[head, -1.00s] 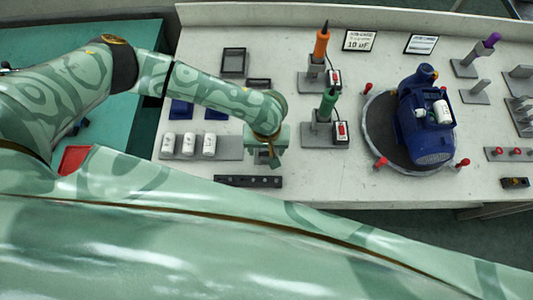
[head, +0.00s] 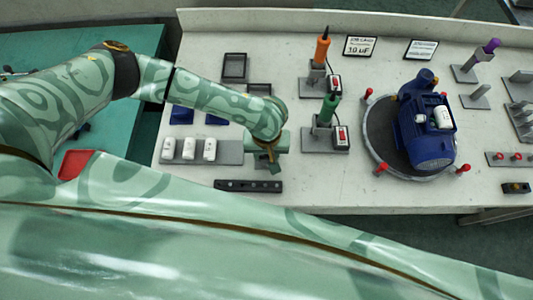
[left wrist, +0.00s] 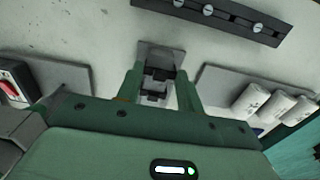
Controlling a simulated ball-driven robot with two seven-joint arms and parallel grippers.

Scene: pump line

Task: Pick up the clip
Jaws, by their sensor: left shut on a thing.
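My left gripper (head: 268,160) is at the front left part of the bench, just behind the dark strip. In the left wrist view its two green fingers (left wrist: 160,92) are closed on a small dark piece, which I take to be the clip (left wrist: 157,84). A small grey plate (left wrist: 162,56) lies beyond the fingertips. I cannot tell whether the clip still touches it. In the head view the gripper hides the clip. My right gripper is not in view.
A dark strip with several round heads (head: 248,186) lies in front of the gripper. White cylinders (head: 190,149) on a grey plate stand to its left. A green-handled tool (head: 327,110) on a stand and a blue motor (head: 425,140) are to its right.

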